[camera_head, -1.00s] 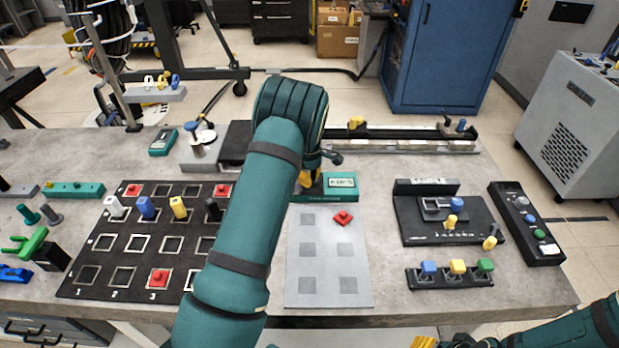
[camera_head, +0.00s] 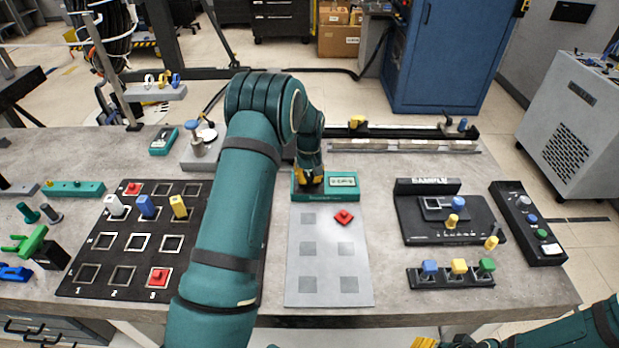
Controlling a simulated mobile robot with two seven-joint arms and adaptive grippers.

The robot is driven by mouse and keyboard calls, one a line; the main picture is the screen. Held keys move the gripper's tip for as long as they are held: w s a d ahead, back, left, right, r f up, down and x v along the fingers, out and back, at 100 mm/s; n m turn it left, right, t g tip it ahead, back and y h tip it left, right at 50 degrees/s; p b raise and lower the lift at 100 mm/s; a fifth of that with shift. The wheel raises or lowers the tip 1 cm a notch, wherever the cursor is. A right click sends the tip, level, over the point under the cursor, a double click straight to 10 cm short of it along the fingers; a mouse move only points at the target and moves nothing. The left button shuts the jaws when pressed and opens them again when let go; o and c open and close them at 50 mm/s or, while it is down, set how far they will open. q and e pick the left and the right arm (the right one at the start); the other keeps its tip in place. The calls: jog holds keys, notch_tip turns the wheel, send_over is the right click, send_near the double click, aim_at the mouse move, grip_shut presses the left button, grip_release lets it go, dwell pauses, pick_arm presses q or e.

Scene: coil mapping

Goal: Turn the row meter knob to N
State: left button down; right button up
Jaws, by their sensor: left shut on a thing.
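The row meter is a teal box (camera_head: 342,192) with a pale display window on its right half. It stands at the back edge of the grey sheet. My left gripper (camera_head: 310,184) points down over the box's left half, its yellow fingers shut on the knob there. The knob is mostly hidden by the fingers, and I cannot read which letter it points to. My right gripper (camera_head: 424,343) shows only as yellow tips at the bottom edge, away from the meter.
The grey sheet (camera_head: 327,265) with a red knobbed piece (camera_head: 344,217) lies in front of the meter. A black grid board (camera_head: 110,270) is at left, partly behind my arm. A black panel (camera_head: 455,228) stands at right. A long rail (camera_head: 405,146) runs behind.

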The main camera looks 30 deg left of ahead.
aim_at(308, 178)
pick_arm(q)
jog(key=m, duration=0.5)
jog(key=shift+s+f, duration=0.1)
jog(key=shift+m, duration=0.3)
dwell(0.4)
jog(key=c, duration=1)
grip_release()
jog(key=shift+a, duration=0.1)
jog(key=shift+r, duration=0.6)
notch_tip(308, 178, up, 11)
jog(key=shift+f, duration=0.1)
